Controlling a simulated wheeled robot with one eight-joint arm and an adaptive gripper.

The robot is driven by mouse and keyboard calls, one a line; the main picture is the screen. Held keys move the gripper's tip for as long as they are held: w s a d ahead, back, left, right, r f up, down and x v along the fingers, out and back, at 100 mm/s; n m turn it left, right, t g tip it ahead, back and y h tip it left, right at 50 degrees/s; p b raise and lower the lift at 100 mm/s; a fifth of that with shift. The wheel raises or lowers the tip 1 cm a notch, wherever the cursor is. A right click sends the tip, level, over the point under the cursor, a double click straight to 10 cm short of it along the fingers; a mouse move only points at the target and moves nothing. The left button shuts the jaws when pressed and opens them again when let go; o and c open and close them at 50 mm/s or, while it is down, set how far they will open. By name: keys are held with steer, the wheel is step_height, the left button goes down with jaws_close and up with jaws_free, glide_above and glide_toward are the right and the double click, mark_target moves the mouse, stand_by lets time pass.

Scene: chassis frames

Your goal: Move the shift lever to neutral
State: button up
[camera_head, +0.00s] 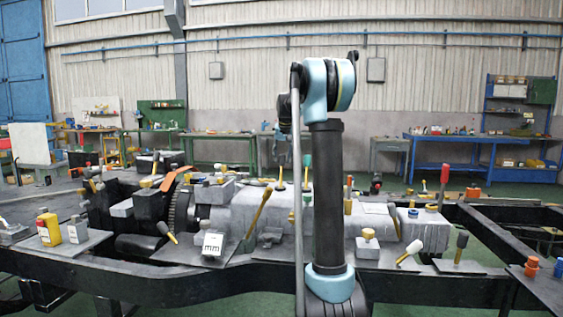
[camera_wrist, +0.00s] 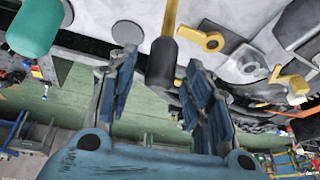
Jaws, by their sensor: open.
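A lever with a yellow shaft (camera_wrist: 170,15) and black knob (camera_wrist: 162,62) shows in the wrist view. The knob lies between the spread fingers of my gripper (camera_wrist: 160,60), with visible space on both sides. In the head view this yellow-shafted lever (camera_head: 280,176) seems to stand upright on the grey housing, below my gripper (camera_head: 279,137). A lever with a green knob (camera_head: 307,160) stands just to its right; its green knob (camera_wrist: 33,27) is at the upper left of the wrist view. I cannot tell for certain which one is the shift lever.
A yellow bottle (camera_head: 49,229) stands at the left. Yellow fittings (camera_wrist: 208,41) sit near the lever. My arm hides part of the housing (camera_head: 245,205).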

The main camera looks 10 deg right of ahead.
mark_target(281, 162)
steer(key=shift+x, duration=0.9)
jaws_close()
steer(key=shift+s+a+r+t+h, duration=0.15)
steer(key=shift+s+a+t+h, duration=0.1)
steer(key=shift+s+t, duration=0.5)
steer(key=shift+s+a+r+t+h, duration=0.2)
steer(key=shift+s+t, duration=0.3)
steer(key=shift+s, duration=0.35)
steer(key=shift+s+a+r+t+h, duration=0.15)
steer(key=shift+s+a+t, duration=0.2)
steer(key=shift+s+t, duration=0.4)
steer(key=shift+f, duration=0.1)
jaws_free()
steer(key=shift+s, duration=0.1)
